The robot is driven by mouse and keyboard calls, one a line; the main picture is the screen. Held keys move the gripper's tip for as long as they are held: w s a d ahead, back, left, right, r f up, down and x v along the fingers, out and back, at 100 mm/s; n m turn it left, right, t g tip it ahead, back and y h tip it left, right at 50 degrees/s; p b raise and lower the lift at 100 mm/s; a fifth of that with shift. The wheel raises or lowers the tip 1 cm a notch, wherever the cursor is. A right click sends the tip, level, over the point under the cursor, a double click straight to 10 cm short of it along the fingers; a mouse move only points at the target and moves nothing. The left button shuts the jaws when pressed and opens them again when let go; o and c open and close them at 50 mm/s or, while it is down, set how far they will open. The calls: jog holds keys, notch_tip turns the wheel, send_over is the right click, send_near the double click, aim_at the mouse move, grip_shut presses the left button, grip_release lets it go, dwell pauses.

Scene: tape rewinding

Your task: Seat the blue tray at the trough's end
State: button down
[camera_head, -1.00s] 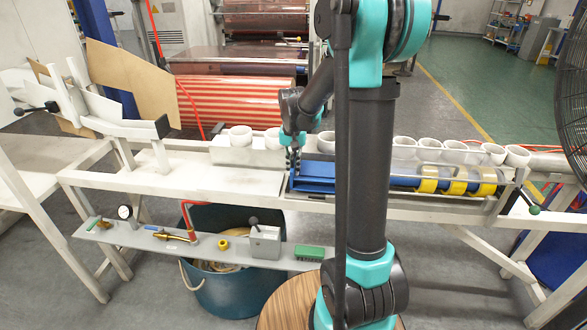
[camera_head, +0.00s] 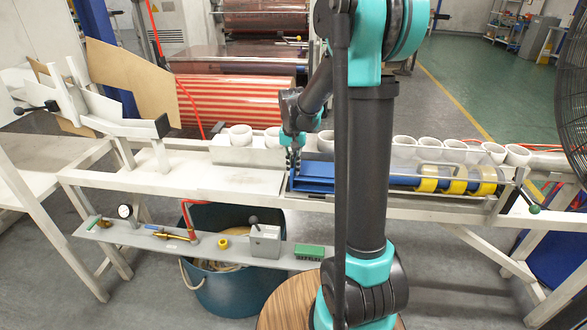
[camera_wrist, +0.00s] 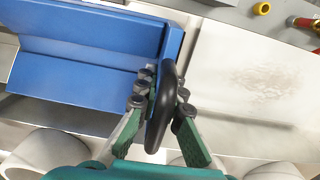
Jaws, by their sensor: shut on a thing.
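The blue tray (camera_head: 316,185) lies lengthwise in the trough (camera_head: 447,203), with its left end near the trough's left end. My arm hides its middle. In the wrist view, the tray (camera_wrist: 80,65) fills the upper left, with a black loop handle (camera_wrist: 158,125) at its end. My gripper (camera_head: 293,160) is over the tray's left end. In the wrist view, my gripper (camera_wrist: 164,98) has its fingers on both sides of the handle and is shut on it. Whether the tray sits fully down at the trough's end cannot be told.
Several yellow-banded rolls (camera_head: 457,186) lie to the right in the trough. Several white cups (camera_head: 405,144) stand along the back. A lower shelf (camera_head: 140,240) carries small tools and fittings.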

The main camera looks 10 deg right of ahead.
jog(key=shift+f, duration=0.3)
dwell(0.8)
jog(key=c, duration=1.6)
grip_release()
notch_tip(320, 180, up, 12)
jog(key=shift+a, duration=0.1)
